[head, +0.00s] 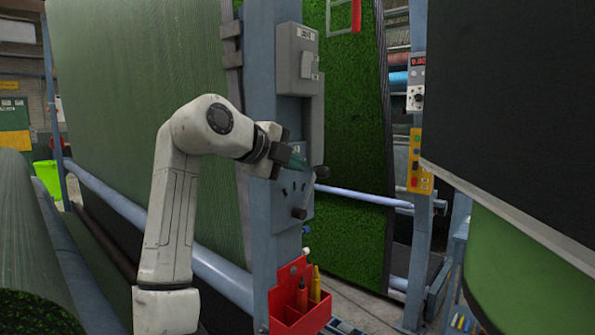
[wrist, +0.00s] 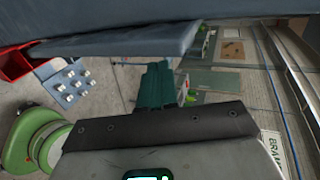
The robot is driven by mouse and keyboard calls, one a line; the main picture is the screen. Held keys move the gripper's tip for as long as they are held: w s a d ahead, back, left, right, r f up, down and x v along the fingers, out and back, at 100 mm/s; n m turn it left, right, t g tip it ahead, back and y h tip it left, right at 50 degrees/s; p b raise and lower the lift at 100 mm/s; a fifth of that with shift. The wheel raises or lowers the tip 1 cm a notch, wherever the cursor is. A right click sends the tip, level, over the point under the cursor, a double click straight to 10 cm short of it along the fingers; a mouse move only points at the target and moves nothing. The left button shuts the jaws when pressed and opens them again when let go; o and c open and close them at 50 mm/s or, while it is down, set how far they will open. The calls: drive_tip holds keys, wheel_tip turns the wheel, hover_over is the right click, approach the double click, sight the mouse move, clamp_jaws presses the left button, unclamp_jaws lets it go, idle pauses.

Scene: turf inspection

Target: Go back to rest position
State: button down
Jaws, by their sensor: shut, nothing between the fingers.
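My white arm rises from the lower left of the head view and bends toward the post. I cannot tell whether the fingertips touch the box.
The blue post (head: 260,100) carries a grey switch box (head: 297,60) and a lower dial panel (head: 292,205). A red holder (head: 290,315) with marker-like tools hangs below. Green turf sheets stand behind. A yellow button panel (head: 416,170) is at right. A dark panel fills the upper right.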

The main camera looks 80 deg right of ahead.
drive_tip(key=b+v, duration=0.1)
drive_tip(key=v, duration=0.6)
drive_tip(key=shift+w+a+r, duration=0.15)
drive_tip(key=shift+w+r, duration=0.1)
drive_tip(key=shift+r, duration=0.05)
